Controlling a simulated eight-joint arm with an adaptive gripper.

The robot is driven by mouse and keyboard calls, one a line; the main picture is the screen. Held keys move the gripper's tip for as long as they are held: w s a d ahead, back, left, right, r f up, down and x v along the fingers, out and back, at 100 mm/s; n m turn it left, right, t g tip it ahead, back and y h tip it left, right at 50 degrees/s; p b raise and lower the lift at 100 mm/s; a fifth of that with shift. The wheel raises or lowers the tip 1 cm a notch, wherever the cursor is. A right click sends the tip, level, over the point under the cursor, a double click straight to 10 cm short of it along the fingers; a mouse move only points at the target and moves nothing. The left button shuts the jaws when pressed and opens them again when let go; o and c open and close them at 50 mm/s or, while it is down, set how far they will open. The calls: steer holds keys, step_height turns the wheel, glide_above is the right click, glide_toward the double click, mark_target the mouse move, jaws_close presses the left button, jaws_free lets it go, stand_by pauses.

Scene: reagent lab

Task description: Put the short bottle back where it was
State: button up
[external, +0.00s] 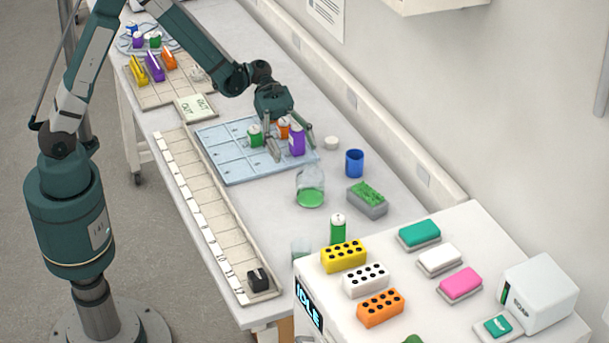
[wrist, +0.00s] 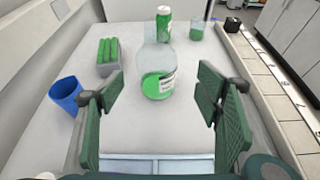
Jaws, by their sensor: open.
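Three short bottles stand on the tray (external: 225,168) close to the fingers: green (external: 255,136), orange (external: 283,128) and purple (external: 297,142). The fingers partly overlap the orange and purple ones. I cannot tell which one the task means. None of the three shows in the wrist view. A clear flask with green liquid (external: 310,190) stands beyond the tray; it also shows in the wrist view (wrist: 158,84).
A blue cup (external: 354,163), a rack of green tubes (external: 368,198) and a green bottle (external: 337,229) stand near the flask. A numbered strip (external: 208,215) runs along the table's left edge, with a black block (external: 258,279) at its near end. A white machine (external: 455,270) is nearest.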

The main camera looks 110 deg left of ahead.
steer(key=s+d+r+m+g+y, duration=0.1)
steer(key=s+d+r+m, duration=0.25)
steer(key=d, duration=0.35)
steer(key=s+d+r+m+g+y, duration=0.1)
steer(key=s+d+r+m+y, duration=0.2)
steer(key=d, duration=0.4)
steer(key=s+d+r+m+g, duration=0.1)
steer(key=s+d+r+m, duration=0.15)
steer(key=d+m, duration=0.35)
steer(key=s+d+r+m+y, duration=0.1)
steer(key=s+d+m+y, duration=0.1)
steer(key=s+d+m, duration=0.2)
steer(key=s+d+r+m+y, duration=0.1)
steer(key=s+d+m+y, duration=0.2)
steer(key=s+m, duration=0.7)
steer(key=s+d, duration=0.2)
steer(key=s, duration=0.4)
steer(key=shift+r+t, duration=0.4)
